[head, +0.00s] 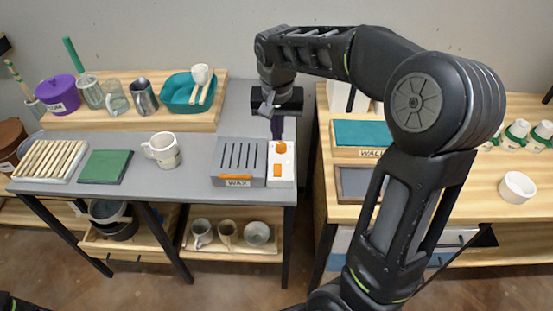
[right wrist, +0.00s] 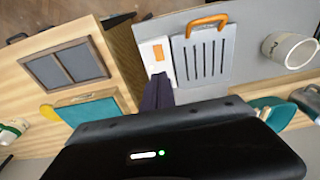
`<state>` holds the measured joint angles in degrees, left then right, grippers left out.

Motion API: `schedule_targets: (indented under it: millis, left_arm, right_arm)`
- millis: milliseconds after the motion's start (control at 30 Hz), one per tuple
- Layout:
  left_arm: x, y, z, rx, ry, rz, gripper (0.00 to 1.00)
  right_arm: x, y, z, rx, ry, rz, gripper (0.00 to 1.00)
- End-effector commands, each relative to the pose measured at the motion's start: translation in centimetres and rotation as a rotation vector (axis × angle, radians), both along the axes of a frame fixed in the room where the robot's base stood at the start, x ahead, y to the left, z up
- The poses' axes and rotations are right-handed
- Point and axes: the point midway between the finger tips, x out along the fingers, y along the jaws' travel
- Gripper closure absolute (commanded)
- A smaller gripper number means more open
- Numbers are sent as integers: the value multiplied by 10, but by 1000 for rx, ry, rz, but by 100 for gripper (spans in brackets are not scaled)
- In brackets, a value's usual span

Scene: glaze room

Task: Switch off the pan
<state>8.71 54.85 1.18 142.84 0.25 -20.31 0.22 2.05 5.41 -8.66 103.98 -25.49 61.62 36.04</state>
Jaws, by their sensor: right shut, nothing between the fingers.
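The wax pan (head: 228,152) is a grey slotted box with a WAX label and an orange front handle, on the grey table near its right end. A white switch box (head: 287,178) stands against its right side. It has an orange rectangular switch (head: 278,168) and a round orange part (head: 281,147) behind. In the right wrist view the pan (right wrist: 203,70), the white box (right wrist: 146,44) and the orange switch (right wrist: 159,52) show. My right gripper (head: 277,130) is shut and empty, its dark fingers pointing down just behind the white box. The wrist view shows its fingers (right wrist: 158,92) close to the box.
A white mug (head: 163,150), green pad (head: 105,166) and slatted rack (head: 50,160) stand left of the pan. A wooden shelf (head: 130,122) holds jars and a teal basin (head: 187,92) behind. A wooden table (head: 480,190) is at right, across a gap.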

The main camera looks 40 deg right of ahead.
Motion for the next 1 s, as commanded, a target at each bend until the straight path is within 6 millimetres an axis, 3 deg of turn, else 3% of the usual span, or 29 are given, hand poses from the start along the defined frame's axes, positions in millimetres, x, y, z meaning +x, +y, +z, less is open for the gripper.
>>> schedule_targets:
  millis: [167, 633, 800, 1000]
  left_arm:
    - [0, 0, 4, 1, 1, 1, 60]
    - [-2, 1, 19, 5, 7, 3, 60]
    - [-3, 1, 22, 7, 10, 3, 60]
    - [-3, 2, 22, 7, 10, 3, 60]
  right_arm:
    - [2, -1, -22, 1, 4, 1, 100]
    - [11, -9, -110, 1, 4, 0, 100]
    - [14, -11, -126, 1, 1, 0, 100]
    - [15, -11, -132, 1, -1, 0, 100]
